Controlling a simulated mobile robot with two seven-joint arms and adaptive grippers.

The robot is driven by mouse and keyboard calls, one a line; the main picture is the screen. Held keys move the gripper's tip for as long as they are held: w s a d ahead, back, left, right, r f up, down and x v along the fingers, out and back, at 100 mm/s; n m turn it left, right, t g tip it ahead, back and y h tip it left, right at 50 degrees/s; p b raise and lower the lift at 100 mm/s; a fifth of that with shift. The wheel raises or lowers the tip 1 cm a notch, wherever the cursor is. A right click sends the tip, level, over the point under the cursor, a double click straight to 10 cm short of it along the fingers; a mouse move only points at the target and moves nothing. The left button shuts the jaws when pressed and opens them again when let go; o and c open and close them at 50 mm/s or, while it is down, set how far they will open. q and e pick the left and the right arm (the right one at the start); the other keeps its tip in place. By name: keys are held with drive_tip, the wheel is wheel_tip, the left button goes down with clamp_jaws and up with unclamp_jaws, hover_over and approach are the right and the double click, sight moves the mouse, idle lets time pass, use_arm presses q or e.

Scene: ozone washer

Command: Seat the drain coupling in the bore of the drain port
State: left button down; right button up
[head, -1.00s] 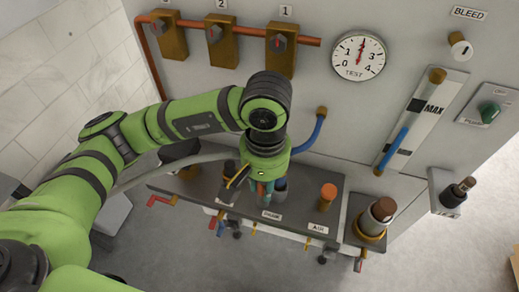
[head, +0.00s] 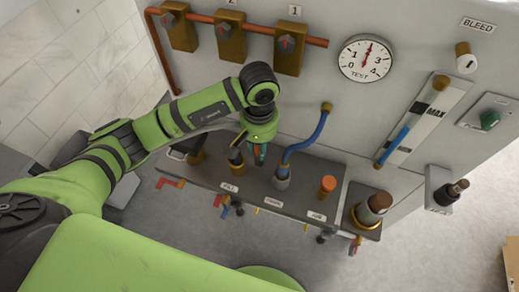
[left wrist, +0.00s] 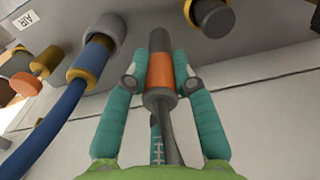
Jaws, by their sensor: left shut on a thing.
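My left gripper (head: 260,158) is above the back of the grey bench, between the dark port with a brass collar (head: 236,165) and the blue-hose fitting (head: 282,180). In the left wrist view its teal fingers (left wrist: 160,82) are shut on the drain coupling (left wrist: 158,72), a grey piece with an orange band. A grey hose (left wrist: 170,145) trails from the coupling toward the palm. The coupling's grey tip is free, outside any bore. I cannot make out a drain label; a brass fitting (head: 195,157) at the bench's left end is partly hidden. My right gripper is out of view.
The blue hose (head: 306,140) arches beside my gripper on the right. An orange cap (head: 327,187) and a large brown-topped fitting (head: 373,207) stand farther right. Valves (head: 289,48) and a gauge (head: 367,58) are on the panel behind.

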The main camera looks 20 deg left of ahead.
use_arm(q)
wheel_tip(320, 180, down, 2)
drive_tip(key=shift+s+f+p, duration=0.1)
drive_tip(key=shift+f+p, duration=0.15)
drive_tip(key=shift+p, duration=0.25)
drive_tip(key=shift+f, duration=0.4)
drive_tip(key=shift+f+b, duration=0.25)
drive_tip(key=shift+b, duration=0.1)
drive_tip(key=c, duration=1)
unclamp_jaws()
drive_tip(key=shift+r, duration=0.1)
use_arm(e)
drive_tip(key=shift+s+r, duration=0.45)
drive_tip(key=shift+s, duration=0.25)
use_arm(q)
drive_tip(key=shift+r, duration=0.1)
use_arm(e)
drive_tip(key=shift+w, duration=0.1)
